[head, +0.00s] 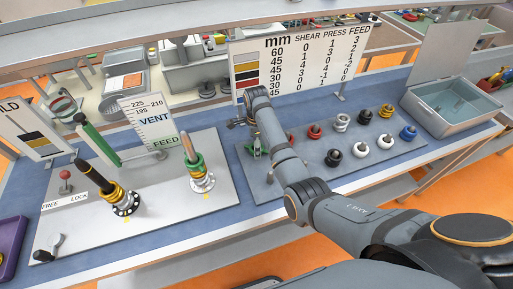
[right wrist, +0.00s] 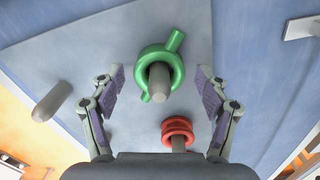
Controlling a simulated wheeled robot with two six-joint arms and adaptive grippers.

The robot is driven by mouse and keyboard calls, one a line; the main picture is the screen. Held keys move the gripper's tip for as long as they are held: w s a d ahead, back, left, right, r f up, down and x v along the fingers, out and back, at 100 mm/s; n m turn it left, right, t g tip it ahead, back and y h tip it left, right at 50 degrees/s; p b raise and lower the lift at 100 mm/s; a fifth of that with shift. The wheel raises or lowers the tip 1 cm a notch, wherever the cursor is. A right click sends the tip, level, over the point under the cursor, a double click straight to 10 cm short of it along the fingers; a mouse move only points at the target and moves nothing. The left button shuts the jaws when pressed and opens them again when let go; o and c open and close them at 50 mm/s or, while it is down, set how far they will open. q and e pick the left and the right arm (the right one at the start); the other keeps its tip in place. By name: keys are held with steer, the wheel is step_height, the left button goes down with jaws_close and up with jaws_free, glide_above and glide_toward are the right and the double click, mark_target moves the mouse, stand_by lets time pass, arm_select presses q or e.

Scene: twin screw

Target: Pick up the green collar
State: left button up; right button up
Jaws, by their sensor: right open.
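The green collar (right wrist: 147,57) is a ring with a short side handle, sitting around a grey peg (right wrist: 159,78) on the grey board in the right wrist view. In the head view only a small green part (head: 257,153) of it shows below my right gripper (head: 246,123). My right gripper (right wrist: 161,82) is open and empty, with one finger on each side of the collar and a gap to both. I cannot tell the height of the fingertips above the board. My left gripper is in neither view.
A red collar (right wrist: 177,125) sits on a peg close by; a bare peg (right wrist: 53,102) stands at left. Several coloured collars and knobs fill the board's right side. A fixture board (head: 150,213) carries two posts, one with a green ring (head: 195,165). A grey bin (head: 455,110) stands right.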

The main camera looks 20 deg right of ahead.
steer(key=c, duration=1.4)
steer(key=shift+r, duration=0.1)
